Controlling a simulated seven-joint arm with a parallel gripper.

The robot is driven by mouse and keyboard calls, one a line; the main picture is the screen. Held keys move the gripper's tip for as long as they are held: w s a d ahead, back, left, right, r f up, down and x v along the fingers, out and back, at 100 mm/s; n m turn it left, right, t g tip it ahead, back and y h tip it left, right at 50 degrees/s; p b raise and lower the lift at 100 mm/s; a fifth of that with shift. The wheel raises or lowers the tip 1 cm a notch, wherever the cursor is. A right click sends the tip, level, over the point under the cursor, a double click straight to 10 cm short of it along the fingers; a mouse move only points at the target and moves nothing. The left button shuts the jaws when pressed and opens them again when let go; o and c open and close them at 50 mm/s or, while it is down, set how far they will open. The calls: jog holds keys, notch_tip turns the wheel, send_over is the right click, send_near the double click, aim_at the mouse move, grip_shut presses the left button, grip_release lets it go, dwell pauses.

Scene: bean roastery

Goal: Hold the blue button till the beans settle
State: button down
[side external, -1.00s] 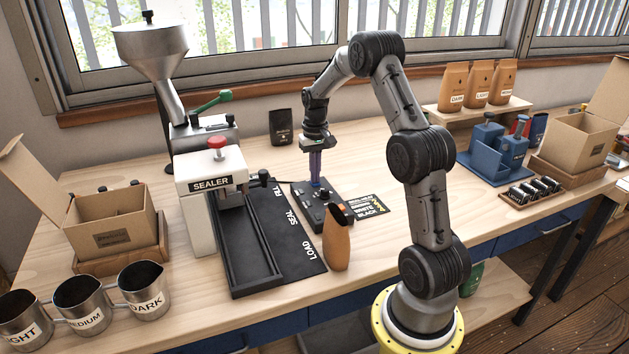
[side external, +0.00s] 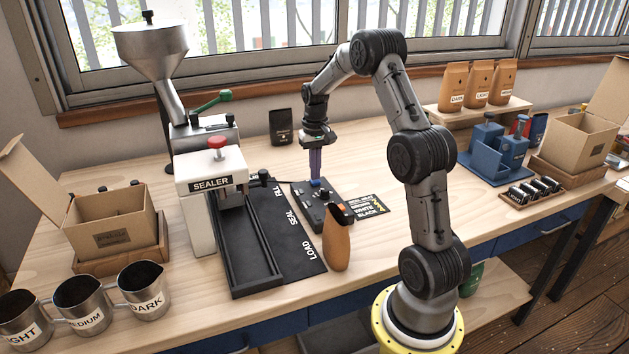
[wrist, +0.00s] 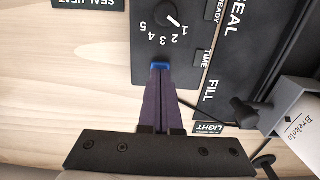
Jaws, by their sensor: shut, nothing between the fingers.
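The blue button (side external: 316,183) sits at the back of the black control box (side external: 335,196). It also shows as a blue strip in the wrist view (wrist: 160,66), just past my fingertips. My gripper (side external: 316,176) is shut with nothing between its purple fingers, pointing down right above the button. I cannot tell whether the tips touch it; part of the button shows below them. In the wrist view, a dial (wrist: 172,20) numbered 1 to 5 is on the box. No beans are visible.
An orange-brown pouch (side external: 337,242) stands close in front of the box. A printed card (side external: 368,199) lies right of the box.

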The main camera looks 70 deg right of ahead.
jog(key=shift+r, duration=2.45)
jog(key=shift+w+a, duration=0.25)
jog(key=shift+w, duration=0.05)
jog(key=a+r+n+t+h, duration=0.1)
jog(key=a+r+n+t, duration=0.3)
jog(key=a+r, duration=1.35)
jog(key=s+a+n+t, duration=0.1)
jog(key=s+a+n, duration=0.2)
jog(key=s+a, duration=0.65)
jog(key=s+a+f+n, duration=0.1)
jog(key=s+a+f, duration=0.1)
jog(key=s+f, duration=0.1)
jog(key=s+a+f+n+y, duration=0.1)
jog(key=s+a+f, duration=0.1)
jog(key=s+f, duration=0.2)
jog(key=shift+s+a+f+t, duration=0.25)
jog(key=shift+s+t, duration=0.05)
jog(key=shift+s, duration=0.8)
